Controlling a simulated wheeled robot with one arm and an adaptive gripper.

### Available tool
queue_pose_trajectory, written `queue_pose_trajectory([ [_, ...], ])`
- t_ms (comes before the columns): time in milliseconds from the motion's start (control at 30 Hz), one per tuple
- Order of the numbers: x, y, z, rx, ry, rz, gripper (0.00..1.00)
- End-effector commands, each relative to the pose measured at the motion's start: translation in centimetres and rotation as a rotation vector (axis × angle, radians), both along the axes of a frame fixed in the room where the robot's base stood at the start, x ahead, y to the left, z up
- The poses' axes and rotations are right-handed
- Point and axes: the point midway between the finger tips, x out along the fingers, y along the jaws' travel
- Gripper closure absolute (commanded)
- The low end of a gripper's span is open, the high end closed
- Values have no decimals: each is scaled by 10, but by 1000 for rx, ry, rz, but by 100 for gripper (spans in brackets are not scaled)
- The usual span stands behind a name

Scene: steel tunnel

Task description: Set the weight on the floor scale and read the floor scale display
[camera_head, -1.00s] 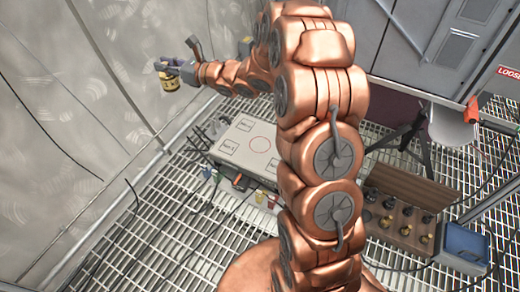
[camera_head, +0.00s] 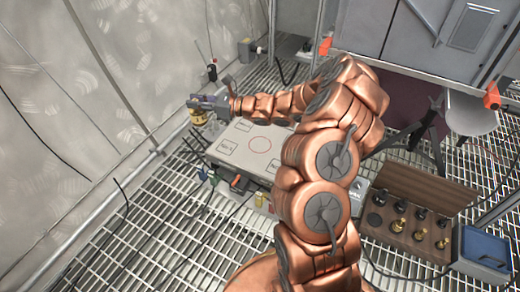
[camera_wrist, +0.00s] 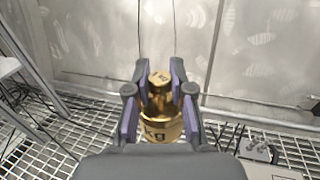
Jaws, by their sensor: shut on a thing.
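The brass weight (camera_head: 199,117) is held by my gripper (camera_head: 208,102) near the far left corner of the floor scale (camera_head: 228,150). In the wrist view, my gripper (camera_wrist: 160,92) is shut around the knob of the weight (camera_wrist: 160,128), which hangs upright and has "kg" on its side. The floor scale is a pale, low platform with a red circle and marked corner boxes; my arm hides its right part. The weight looks left of the circle; its height above the plate is unclear. A small grey unit (camera_head: 357,196) beside my arm may be the display; no reading is legible.
An open wooden case (camera_head: 418,243) with several brass weights stands at right, beside a blue box (camera_head: 483,250). A black tripod (camera_head: 430,135) and grey cabinet (camera_head: 395,35) are behind. Cables lie on the grating; a wall bounds the left.

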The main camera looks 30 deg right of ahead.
Motion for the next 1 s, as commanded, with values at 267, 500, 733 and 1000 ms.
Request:
queue_pose_trajectory([
  [267,31,-29,-65,0,-1,-131,100],
  [500,50,-53,-121,0,1,-250,100],
  [733,58,-78,-172,-2,-2,-359,100],
  [1000,57,-110,-227,-4,-3,-476,100],
])
